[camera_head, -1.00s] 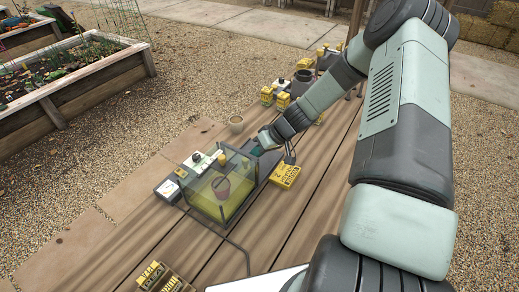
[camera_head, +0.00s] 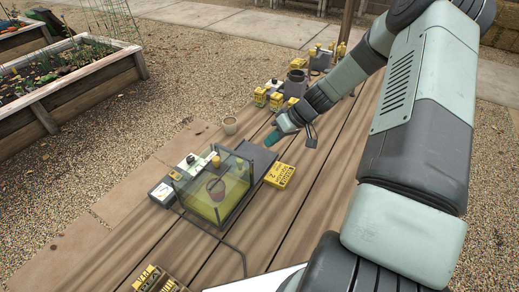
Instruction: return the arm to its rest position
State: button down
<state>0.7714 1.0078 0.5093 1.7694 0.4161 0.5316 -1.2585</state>
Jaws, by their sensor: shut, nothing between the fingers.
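My arm reaches in from the right side of the head view, over the wooden table (camera_head: 300,225).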

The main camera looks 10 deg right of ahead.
jog(key=s+a+r+h, duration=0.2)
jog(key=s+a+r, duration=0.15)
jog(key=r, duration=0.55)
jog(key=s+a+r+n+h, duration=0.15)
jog(key=s+r, duration=0.25)
jog(key=r, duration=0.4)
jog(key=s+a+r+m+h, duration=0.1)
jog(key=s+a+r+h, duration=0.2)
jog(key=r, duration=0.6)
jog(key=s+r+m+t, duration=0.1)
jog(key=s+r, duration=0.3)
jog(key=s, duration=0.5)
jog(key=s+r+m+t, duration=0.2)
jog(key=s+r+m, duration=0.2)
jog(key=s, duration=0.5)
jog(key=shift+s+r, duration=0.2)
jog(key=shift+s, duration=0.2)
